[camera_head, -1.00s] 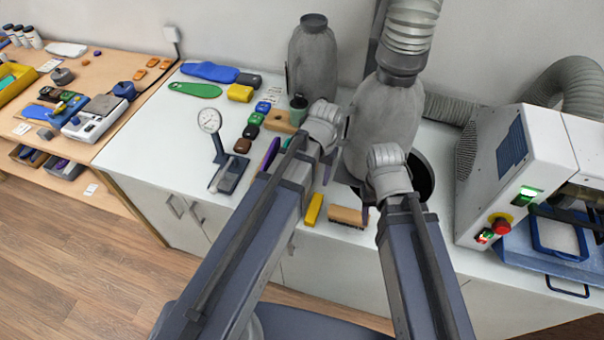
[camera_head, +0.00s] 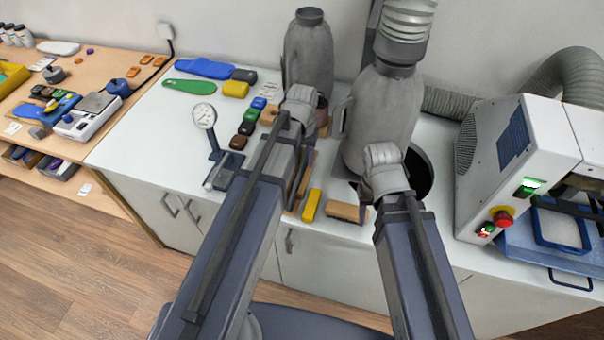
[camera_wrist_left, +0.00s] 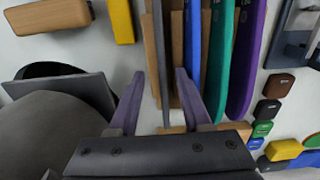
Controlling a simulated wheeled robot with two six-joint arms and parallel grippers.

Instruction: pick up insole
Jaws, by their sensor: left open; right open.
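In the left wrist view, several insoles stand on edge side by side in a wooden rack (camera_wrist_left: 153,50): a thin grey one (camera_wrist_left: 163,45), a blue one (camera_wrist_left: 192,50), a green one (camera_wrist_left: 218,70) and a purple one (camera_wrist_left: 246,60). My left gripper (camera_wrist_left: 160,76) is open, its fingers on either side of the grey insole and touching nothing I can make out. In the head view, my left arm hides most of the rack. My right gripper (camera_head: 363,193) is mostly hidden by its own wrist, beside the wooden brush. A blue insole (camera_head: 205,68) and a green insole (camera_head: 191,87) lie flat at the back left.
A yellow block (camera_head: 311,205) and a wooden brush (camera_head: 346,212) lie right of the rack. A dial gauge (camera_head: 204,116) stands left. Grey canisters (camera_head: 308,55) stand behind, and a white machine (camera_head: 535,150) is at right. Coloured blocks (camera_head: 248,128) lie in a row.

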